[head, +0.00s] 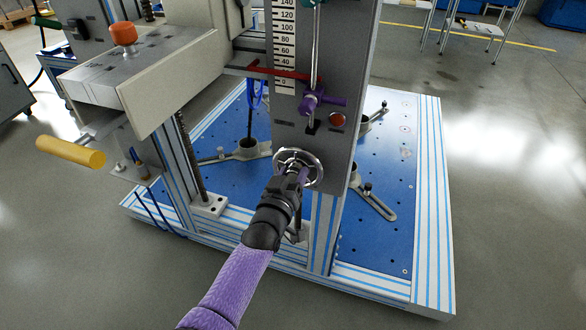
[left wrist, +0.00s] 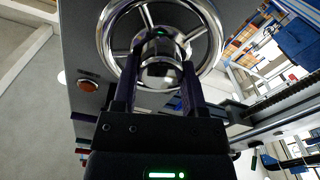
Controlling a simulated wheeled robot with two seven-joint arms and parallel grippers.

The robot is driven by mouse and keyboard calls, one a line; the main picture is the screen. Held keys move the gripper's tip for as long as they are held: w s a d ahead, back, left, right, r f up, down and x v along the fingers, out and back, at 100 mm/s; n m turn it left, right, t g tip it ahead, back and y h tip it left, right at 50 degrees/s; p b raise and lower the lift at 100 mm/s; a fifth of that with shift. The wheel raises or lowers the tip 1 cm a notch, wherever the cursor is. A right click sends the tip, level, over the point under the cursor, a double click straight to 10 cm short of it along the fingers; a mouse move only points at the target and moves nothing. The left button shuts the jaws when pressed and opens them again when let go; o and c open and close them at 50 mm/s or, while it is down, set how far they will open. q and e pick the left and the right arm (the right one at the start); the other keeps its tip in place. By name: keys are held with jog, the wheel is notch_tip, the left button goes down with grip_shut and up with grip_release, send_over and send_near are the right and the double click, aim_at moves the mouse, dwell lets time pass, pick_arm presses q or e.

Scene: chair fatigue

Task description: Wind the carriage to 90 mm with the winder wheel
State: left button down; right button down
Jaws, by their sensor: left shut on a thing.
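The winder wheel (head: 316,160) is a chrome handwheel on the front of the grey column (head: 312,130). My left gripper (head: 296,176) is at the wheel from the front, shut on its middle. In the left wrist view the chrome rim and spokes of the winder wheel (left wrist: 219,40) show, with the fingers of my left gripper (left wrist: 158,65) on both sides of the hub. A red pointer (head: 262,70) crosses the white scale (head: 285,35) below the 40 mark, about where 20 would be. The carriage itself is hard to make out. My right gripper is not in view.
A purple-handled lever (head: 325,102) and a red button (head: 337,120) sit just above the wheel. A blue base plate (head: 390,190) with metal clamps lies around the column. A yellow handle (head: 72,152) sticks out at the left. The floor in front is clear.

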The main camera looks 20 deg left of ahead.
pick_arm(q)
jog(key=shift+w+a+r+m, duration=0.15)
jog(key=shift+r+m, duration=0.35)
jog(key=shift+m, duration=0.6)
jog(key=m, duration=0.2)
jog(key=shift+m, duration=0.4)
jog(key=m, duration=0.5)
jog(key=shift+d+f+m, duration=0.2)
jog(key=shift+f+m, duration=0.05)
jog(key=shift+m, duration=0.05)
jog(key=shift+r+m, duration=0.1)
jog(key=shift+m, duration=0.9)
jog(key=shift+c, duration=0.7)
grip_release()
jog(key=shift+a, duration=0.1)
jog(key=shift+o, duration=0.7)
jog(key=shift+a, duration=0.45)
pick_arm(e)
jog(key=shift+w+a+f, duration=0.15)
pick_arm(q)
jog(key=shift+d, duration=0.15)
